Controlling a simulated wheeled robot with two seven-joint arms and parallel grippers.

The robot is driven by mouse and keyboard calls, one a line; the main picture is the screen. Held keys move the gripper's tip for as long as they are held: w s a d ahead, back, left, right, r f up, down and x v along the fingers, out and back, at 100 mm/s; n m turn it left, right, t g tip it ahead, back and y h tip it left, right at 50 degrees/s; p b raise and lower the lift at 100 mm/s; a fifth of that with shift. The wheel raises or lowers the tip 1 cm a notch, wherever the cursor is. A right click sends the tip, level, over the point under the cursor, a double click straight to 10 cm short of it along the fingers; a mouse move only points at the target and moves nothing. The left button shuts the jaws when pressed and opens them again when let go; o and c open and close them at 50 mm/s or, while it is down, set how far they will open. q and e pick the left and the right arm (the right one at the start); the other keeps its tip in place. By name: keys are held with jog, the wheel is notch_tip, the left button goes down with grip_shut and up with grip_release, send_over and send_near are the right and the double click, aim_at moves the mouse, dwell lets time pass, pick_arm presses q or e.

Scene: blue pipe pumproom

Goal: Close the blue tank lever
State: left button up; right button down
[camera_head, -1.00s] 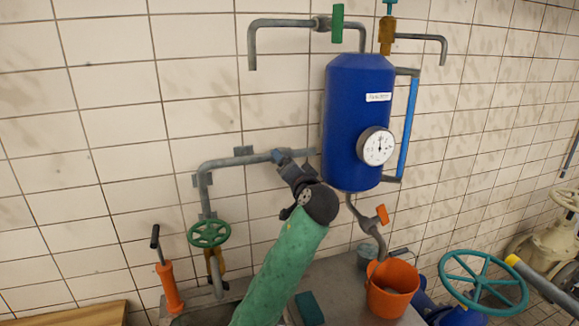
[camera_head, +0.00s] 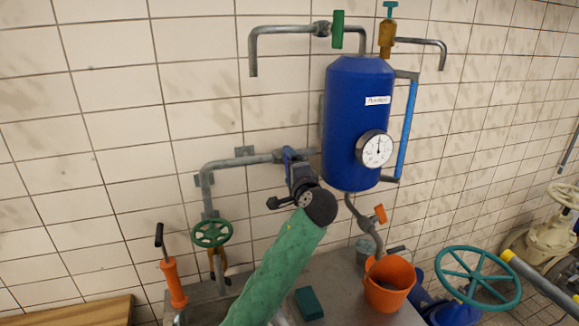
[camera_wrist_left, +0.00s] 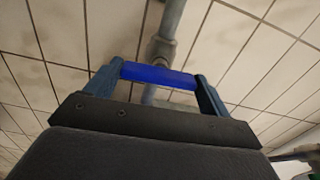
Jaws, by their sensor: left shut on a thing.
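The blue tank (camera_head: 350,125) hangs on the tiled wall with a round white gauge (camera_head: 376,149). A grey pipe (camera_head: 232,162) runs into its left side. My left gripper (camera_head: 290,158) is at this pipe, left of the tank, pointing up. It is shut on the blue lever (camera_wrist_left: 158,75), which spans between the two fingers in the left wrist view, in front of the pipe. In the head view the lever (camera_head: 287,154) is small and mostly covered by the gripper. My right gripper is not in view.
A green handwheel (camera_head: 211,233) and an orange pump (camera_head: 172,283) stand left of my arm. An orange bucket (camera_head: 388,285) and an orange valve handle (camera_head: 380,214) are below the tank. A teal wheel (camera_head: 478,278) is at the right.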

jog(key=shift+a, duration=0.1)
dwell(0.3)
pick_arm(q)
jog(key=o, duration=0.9)
jog(key=shift+d, duration=0.1)
jog(key=b+v, duration=0.4)
jog(key=v, duration=0.4)
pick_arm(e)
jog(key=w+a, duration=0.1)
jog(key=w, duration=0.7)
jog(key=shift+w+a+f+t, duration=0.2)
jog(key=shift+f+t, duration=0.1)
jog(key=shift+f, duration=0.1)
